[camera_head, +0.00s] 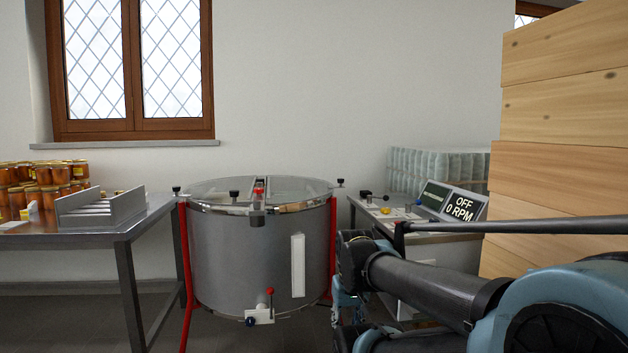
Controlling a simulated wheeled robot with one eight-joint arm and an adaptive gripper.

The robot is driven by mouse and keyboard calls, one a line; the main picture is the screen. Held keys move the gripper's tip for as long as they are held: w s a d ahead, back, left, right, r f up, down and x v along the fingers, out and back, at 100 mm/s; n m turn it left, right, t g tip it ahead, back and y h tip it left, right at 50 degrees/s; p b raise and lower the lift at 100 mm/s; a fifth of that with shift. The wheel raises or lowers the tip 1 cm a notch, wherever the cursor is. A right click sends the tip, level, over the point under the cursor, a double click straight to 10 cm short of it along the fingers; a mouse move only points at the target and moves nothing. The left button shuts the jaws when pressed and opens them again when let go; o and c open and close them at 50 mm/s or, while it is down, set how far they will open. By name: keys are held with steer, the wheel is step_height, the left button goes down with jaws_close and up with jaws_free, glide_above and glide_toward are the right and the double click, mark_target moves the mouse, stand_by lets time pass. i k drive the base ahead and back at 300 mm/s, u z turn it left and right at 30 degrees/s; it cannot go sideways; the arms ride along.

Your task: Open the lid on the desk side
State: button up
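A round steel tank (235,255) on red legs stands in the middle of the view. Its top carries a clear lid in two parts, a left part (215,187) and a right part (300,190), split by a bar across the middle. Both parts appear to lie flat and shut. A black knob (234,196) shows near the front rim. A steel table stands left of the tank and a control desk (425,240) right of it. My gripper (346,300) seems to hang low at the tank's right side, apart from the lid; its fingers are not clear.
The left table (150,215) holds several honey jars (45,185) and a slotted metal rack (100,208). The desk's display (463,205) reads OFF, 0 RPM. Stacked wooden boxes (560,120) rise at the right. A white valve with a red knob (262,313) sticks out low on the tank.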

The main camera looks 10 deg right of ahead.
mark_target(281, 190)
steer(key=z, duration=0.05)
steer(key=i, duration=1.25)
steer(key=z, duration=0.3)
